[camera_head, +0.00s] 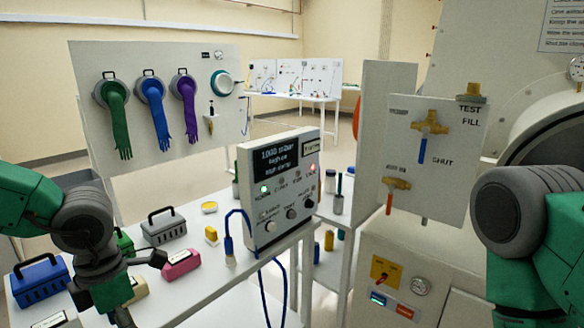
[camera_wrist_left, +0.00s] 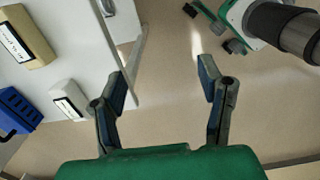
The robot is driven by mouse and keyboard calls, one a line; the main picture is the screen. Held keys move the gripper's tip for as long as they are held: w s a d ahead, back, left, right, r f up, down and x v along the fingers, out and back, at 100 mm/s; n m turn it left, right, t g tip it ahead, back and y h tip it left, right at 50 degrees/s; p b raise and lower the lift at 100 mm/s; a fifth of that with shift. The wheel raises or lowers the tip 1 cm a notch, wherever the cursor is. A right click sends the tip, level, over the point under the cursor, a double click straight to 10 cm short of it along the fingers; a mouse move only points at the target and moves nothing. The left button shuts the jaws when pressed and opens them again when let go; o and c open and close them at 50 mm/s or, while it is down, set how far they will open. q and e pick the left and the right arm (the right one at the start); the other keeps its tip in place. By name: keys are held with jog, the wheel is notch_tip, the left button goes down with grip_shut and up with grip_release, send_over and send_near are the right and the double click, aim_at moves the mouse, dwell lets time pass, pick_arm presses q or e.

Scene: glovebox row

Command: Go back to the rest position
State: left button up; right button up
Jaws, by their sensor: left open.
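My left gripper (camera_head: 143,288) is at the lower left of the head view, in front of the white bench (camera_head: 215,285). In the left wrist view its two dark fingers (camera_wrist_left: 163,78) stand wide apart with nothing between them. Bare floor shows behind the gap, with the bench edge beside the left finger. My right arm shows at the right edge of the head view, but its gripper is out of the picture.
A blue case (camera_head: 40,280), a grey case (camera_head: 163,227) and a pink box (camera_head: 181,264) are on the bench near my left gripper. A control box (camera_head: 278,190) stands at its right end. A valve panel (camera_head: 425,160) stands near my right arm.

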pick_arm(q)
jog(key=s+a+f+m+t+y+b, duration=0.1)
jog(key=s+a+f+m+y+b, duration=0.15)
jog(key=f+m, duration=0.6)
jog(key=s+a+f+m+t+y+b, duration=0.1)
jog(key=s+f+m+t, duration=0.15)
jog(key=f+m, duration=0.6)
jog(key=s+d+f+m+g+h+b, duration=0.1)
jog(key=s+f+m, duration=0.4)
jog(key=s, duration=0.3)
jog(key=s+d+f+m+g+h+b, duration=0.1)
jog(key=s+d+f+m+g+h, duration=0.1)
jog(key=s+f+m, duration=0.4)
jog(key=s+f, duration=0.1)
jog(key=s, duration=0.2)
jog(key=shift+f, duration=0.3)
pick_arm(e)
notch_tip(320, 180, down, 6)
jog(key=shift+w+r, duration=0.1)
jog(key=shift+r, duration=0.15)
